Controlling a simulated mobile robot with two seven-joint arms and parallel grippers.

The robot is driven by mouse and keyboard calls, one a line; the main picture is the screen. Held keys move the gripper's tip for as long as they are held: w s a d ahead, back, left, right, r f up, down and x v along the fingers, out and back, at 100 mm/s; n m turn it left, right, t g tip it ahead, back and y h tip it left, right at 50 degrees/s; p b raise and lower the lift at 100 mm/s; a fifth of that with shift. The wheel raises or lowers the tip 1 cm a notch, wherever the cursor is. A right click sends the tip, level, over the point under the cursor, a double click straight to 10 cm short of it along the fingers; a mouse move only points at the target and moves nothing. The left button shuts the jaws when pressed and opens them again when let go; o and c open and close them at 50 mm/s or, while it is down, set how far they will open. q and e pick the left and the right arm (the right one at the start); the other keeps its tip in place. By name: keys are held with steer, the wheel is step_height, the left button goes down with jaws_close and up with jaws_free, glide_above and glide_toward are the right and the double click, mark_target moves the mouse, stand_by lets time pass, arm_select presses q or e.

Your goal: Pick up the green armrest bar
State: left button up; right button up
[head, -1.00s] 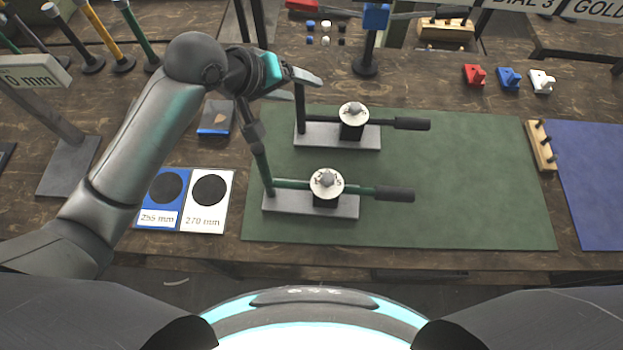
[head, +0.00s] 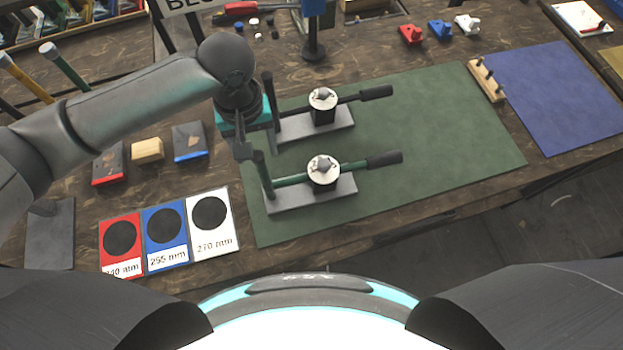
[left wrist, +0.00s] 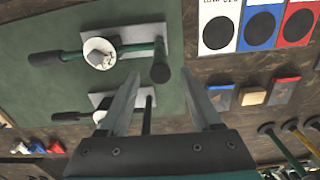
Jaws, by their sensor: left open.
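The near rivet press (head: 312,196) has a green upright post and green lever with a dark grip. In the left wrist view (left wrist: 160,52) it is at the top. The far press (head: 318,126) has a black post and lever. My left gripper (head: 243,150) points down by the press posts; its fingers (left wrist: 165,88) are open with nothing gripped. My right gripper is out of view.
Red, blue and white size cards (head: 168,262) lie left of the green mat (head: 420,150). A small wooden block (head: 147,151) sits between two dark pads. A yellow bar (head: 24,76) stands beside the green bar. The mat's right half is clear.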

mark_target(263, 172)
arm_select(q)
step_height(263, 172, down, 9)
steer(key=shift+s+f+b, duration=0.15)
steer(key=shift+f+b, duration=0.05)
steer(key=shift+b, duration=0.2)
jaws_close()
stand_by(0.5)
steer(key=shift+r, duration=0.1)
stand_by(0.9)
